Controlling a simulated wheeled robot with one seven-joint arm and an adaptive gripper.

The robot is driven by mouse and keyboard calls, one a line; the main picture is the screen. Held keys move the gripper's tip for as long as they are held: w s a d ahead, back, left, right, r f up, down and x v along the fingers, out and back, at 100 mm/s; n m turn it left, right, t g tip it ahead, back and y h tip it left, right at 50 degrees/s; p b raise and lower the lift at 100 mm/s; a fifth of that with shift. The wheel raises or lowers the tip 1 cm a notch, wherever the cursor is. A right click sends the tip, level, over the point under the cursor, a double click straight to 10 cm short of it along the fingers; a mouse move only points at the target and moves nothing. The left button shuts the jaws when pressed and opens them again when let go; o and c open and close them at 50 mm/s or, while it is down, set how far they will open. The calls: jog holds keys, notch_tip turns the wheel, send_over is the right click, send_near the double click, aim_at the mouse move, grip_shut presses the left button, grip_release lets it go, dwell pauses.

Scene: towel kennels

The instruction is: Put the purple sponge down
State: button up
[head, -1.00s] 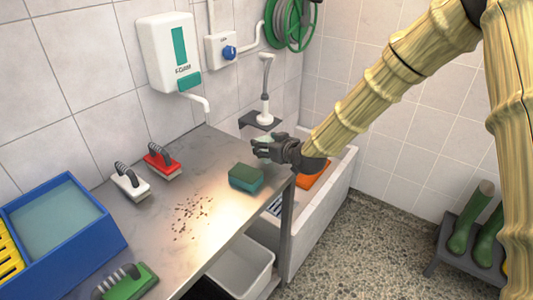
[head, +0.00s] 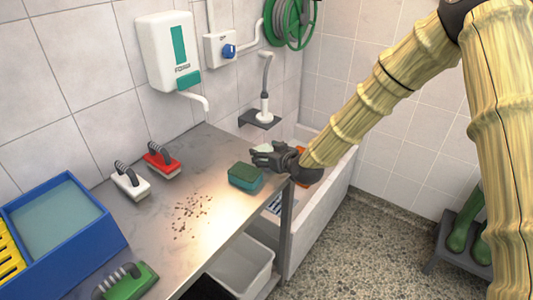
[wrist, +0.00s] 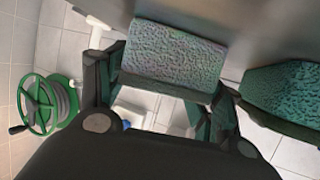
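My gripper (head: 259,154) is over the far right end of the steel counter, beyond the green-and-teal sponge. In the wrist view its fingers (wrist: 165,90) are closed on the sides of a sponge (wrist: 178,52). This held sponge has a rough grey-green face with a faint purplish tint and a dark green edge. In the head view only a small pale part of it (head: 263,147) shows; I see no clearly purple sponge. Whether it touches the counter cannot be told. The other sponge (head: 245,181) lies on the counter, and its rough teal side (wrist: 290,92) shows in the wrist view.
The counter (head: 150,222) holds a red brush (head: 161,159), a white brush (head: 130,182), a green brush (head: 128,282), a blue tray (head: 100,243) and scattered brown crumbs (head: 190,213). A foam dispenser (head: 168,50) hangs on the wall.

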jog(key=shift+r, duration=0.15)
jog(key=shift+s+d, duration=0.2)
jog(key=shift+s, duration=0.05)
jog(key=b+v, duration=0.2)
jog(key=v, duration=0.9)
jog(key=shift+s, duration=0.2)
jog(key=shift+d+r, duration=0.1)
